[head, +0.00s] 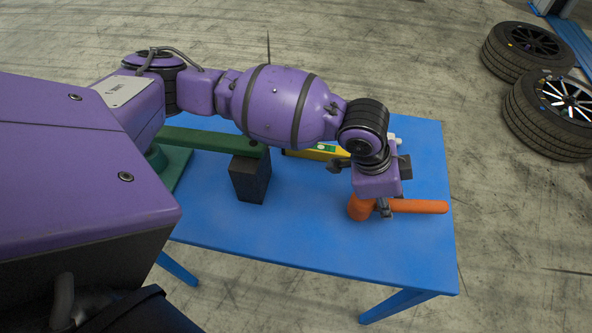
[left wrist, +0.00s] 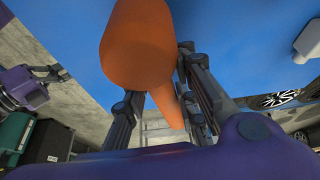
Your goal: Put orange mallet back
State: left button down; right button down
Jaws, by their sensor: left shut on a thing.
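The orange mallet (head: 418,206) is at the right part of the blue table (head: 300,235) in the head view, its handle pointing right. My left gripper (head: 384,209) points down and is shut on the mallet near its head. In the left wrist view the mallet (left wrist: 140,45) fills the upper middle, between the fingers of my left gripper (left wrist: 160,105). I cannot tell whether the mallet touches the table top.
A yellow level (head: 318,152) lies behind my left arm. A dark block (head: 250,178) stands by a green bar (head: 205,140) at the table's left. Tyres (head: 548,112) stand on the floor at the far right. The table's front middle is clear.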

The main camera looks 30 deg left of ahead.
pick_arm(q)
jog(key=shift+w+f, duration=0.25)
jog(key=shift+f, duration=0.45)
pick_arm(e)
jog(key=shift+s+d+f, duration=0.25)
jog(key=shift+s+d, duration=0.05)
jog(key=shift+s, duration=0.3)
pick_arm(q)
jog(key=c, duration=1.4)
grip_release()
jog(key=shift+c, duration=0.2)
jog(key=shift+o, duration=0.2)
pick_arm(e)
jog(key=shift+w+a+r, duration=0.15)
jog(key=shift+a, duration=0.1)
